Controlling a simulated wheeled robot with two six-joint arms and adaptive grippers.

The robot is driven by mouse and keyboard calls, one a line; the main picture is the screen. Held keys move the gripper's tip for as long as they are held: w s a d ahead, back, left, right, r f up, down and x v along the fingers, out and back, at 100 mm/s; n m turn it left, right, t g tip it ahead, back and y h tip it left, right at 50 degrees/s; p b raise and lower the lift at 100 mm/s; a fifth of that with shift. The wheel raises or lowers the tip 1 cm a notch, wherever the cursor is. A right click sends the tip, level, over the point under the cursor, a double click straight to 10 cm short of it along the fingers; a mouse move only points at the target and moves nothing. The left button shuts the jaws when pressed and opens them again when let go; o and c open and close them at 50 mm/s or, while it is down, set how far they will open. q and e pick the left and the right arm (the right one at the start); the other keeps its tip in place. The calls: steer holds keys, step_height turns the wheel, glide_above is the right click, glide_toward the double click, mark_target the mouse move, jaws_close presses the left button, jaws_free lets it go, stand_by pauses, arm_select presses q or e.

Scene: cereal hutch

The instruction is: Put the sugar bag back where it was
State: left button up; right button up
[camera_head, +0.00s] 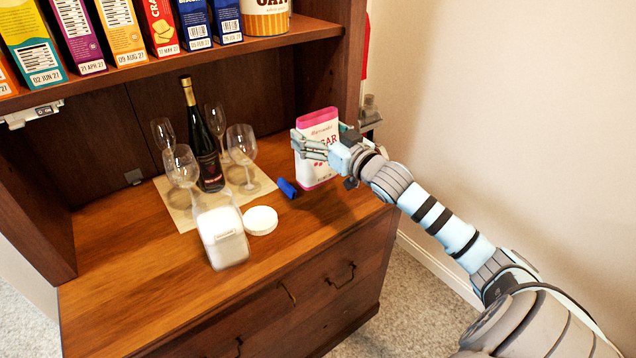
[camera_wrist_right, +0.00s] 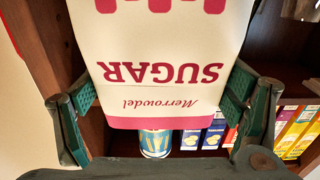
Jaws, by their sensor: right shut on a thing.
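The sugar bag (camera_head: 318,172) is white with pink bands and stands upright at the right end of the wooden counter, near the hutch's right side wall. Its base is at or just above the counter; I cannot tell if it touches. My right gripper (camera_head: 318,146) is shut on the bag's upper part from the right. In the right wrist view the bag (camera_wrist_right: 155,50) appears upside down, its SUGAR lettering between the two green-grey fingers. My left gripper is not in view.
A blue object (camera_head: 287,188) lies just left of the bag. A wine bottle (camera_head: 207,150) and several glasses stand on a mat (camera_head: 184,219). A clear container of white contents (camera_head: 222,240) and a round white lid (camera_head: 260,220) are in front. The counter's front left is clear.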

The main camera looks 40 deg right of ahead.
mark_target(325, 174)
step_height(325, 174, down, 10)
steer(key=b, duration=0.3)
steer(key=shift+a+f, duration=0.1)
steer(key=shift+f, duration=0.05)
steer(key=o, duration=1.8)
